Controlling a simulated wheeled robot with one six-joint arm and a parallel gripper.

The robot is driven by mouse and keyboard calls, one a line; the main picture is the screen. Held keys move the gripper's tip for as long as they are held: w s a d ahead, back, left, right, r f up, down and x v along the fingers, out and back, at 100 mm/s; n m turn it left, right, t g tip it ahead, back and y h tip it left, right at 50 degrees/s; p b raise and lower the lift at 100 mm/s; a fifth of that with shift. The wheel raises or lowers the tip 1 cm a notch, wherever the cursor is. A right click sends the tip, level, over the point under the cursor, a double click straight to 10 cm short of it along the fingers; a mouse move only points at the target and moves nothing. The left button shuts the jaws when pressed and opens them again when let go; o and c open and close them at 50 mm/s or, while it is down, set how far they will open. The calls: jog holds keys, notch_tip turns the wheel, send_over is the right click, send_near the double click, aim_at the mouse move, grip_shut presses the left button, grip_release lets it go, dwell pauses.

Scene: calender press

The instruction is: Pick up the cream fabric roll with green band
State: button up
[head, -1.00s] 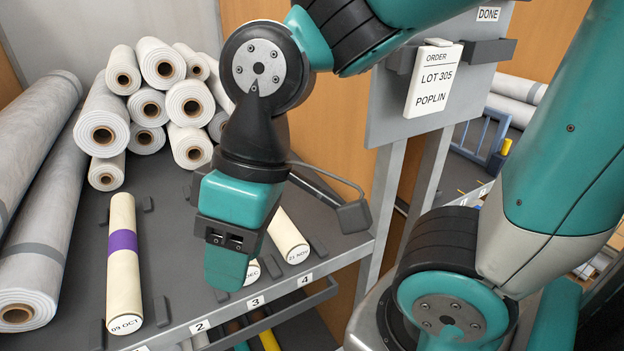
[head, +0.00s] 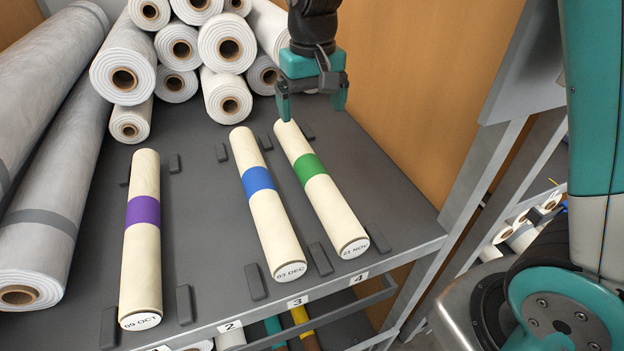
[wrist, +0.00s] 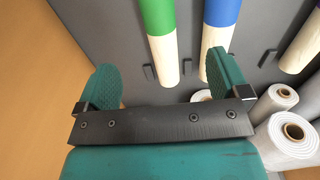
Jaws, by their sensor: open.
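The cream fabric roll with the green band (head: 325,200) lies on the dark shelf, its near end labelled with a NOV date at slot 4. In the wrist view the green-banded roll (wrist: 163,48) shows between my open fingers (wrist: 158,65), apart from both. The gap in height between fingers and roll is hard to tell.
A blue-banded roll (head: 270,210) lies close on the left; in the wrist view (wrist: 217,38) it is near the right finger. A purple-banded roll (head: 143,250) lies farther left. White rolls (head: 225,45) are stacked behind. Low dark stops (head: 320,260) flank the rolls.

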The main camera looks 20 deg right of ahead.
aim_at(312, 164)
jog(key=f, duration=0.4)
jog(key=f+p, duration=0.1)
jog(key=f, duration=0.3)
jog(key=f+p, duration=0.1)
jog(key=f, duration=0.3)
jog(key=shift+w+d+f, duration=0.1)
jog(key=shift+w+f, duration=0.2)
jog(key=shift+w, duration=0.05)
jog(key=shift+f+p, duration=0.9)
jog(key=shift+f, duration=1.7)
jog(key=c, duration=1.3)
jog(key=shift+w+r, duration=0.1)
